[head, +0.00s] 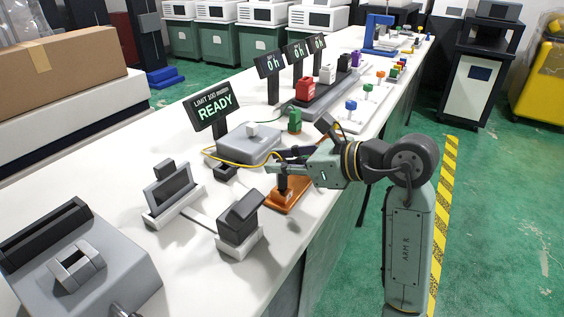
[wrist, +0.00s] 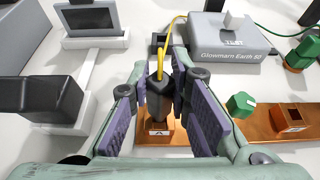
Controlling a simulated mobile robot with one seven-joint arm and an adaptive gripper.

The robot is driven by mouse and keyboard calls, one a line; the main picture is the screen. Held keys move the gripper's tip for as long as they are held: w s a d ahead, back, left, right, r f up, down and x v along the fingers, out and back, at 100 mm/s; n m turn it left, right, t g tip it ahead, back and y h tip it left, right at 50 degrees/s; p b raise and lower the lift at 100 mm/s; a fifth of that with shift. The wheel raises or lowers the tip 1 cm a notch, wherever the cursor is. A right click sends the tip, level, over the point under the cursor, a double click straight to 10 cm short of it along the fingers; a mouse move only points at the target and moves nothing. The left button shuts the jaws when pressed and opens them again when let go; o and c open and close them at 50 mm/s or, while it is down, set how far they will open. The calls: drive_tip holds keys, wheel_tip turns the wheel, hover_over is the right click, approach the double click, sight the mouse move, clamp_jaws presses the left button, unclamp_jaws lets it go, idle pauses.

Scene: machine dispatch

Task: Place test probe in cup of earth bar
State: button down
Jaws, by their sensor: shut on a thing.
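The test probe (wrist: 158,98) is a black block with a yellow cable leaving its top. My gripper (wrist: 162,82), which shows in the head view (head: 281,163), is shut on it. The probe is roughly upright, and its lower end is at the mouth of a square copper cup (wrist: 158,137) marked with a letter. I cannot tell how deep it sits. The copper earth bar (head: 291,204) lies under my gripper in the head view. A second copper cup (wrist: 291,116) stands to the right in the wrist view. My fingers hide part of the bar.
A grey tester (wrist: 218,45) stands behind, its yellow cable running to the probe. A green knob (wrist: 240,104) is beside the second cup. A READY display (head: 212,106) stands behind the tester. Dark devices on white stands (head: 240,218) are close on the left.

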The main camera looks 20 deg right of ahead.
drive_tip(key=c, duration=1.5)
unclamp_jaws()
drive_tip(key=shift+f, duration=0.1)
drive_tip(key=b+v, duration=0.2)
drive_tip(key=v, duration=1)
drive_tip(key=shift+r, duration=0.25)
